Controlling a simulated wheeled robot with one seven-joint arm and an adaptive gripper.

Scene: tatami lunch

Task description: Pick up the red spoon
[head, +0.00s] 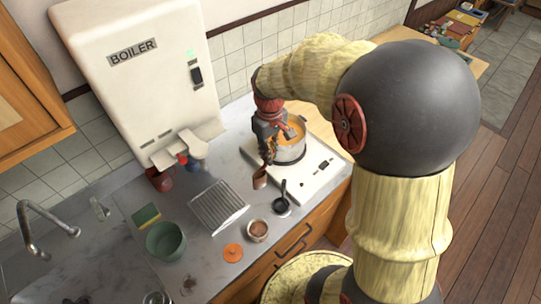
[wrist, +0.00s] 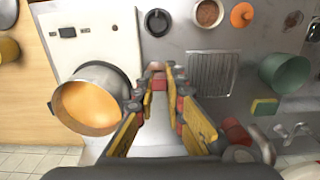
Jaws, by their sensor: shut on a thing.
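My gripper (head: 264,161) points down over the counter, just left of the cooking pot. In the wrist view my gripper (wrist: 158,80) has its yellow and red fingers closing in on a small reddish-brown piece. That piece, which I take for the red spoon (head: 260,179), hangs below the fingertips in the head view. It also shows between the tips in the wrist view (wrist: 157,67). Its full shape is partly hidden by the fingers. It appears to be above the counter, near the left edge of the white stove, but the exact height is unclear.
The pot (wrist: 95,98) of orange soup stands on the white stove (head: 308,186) close to the gripper.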

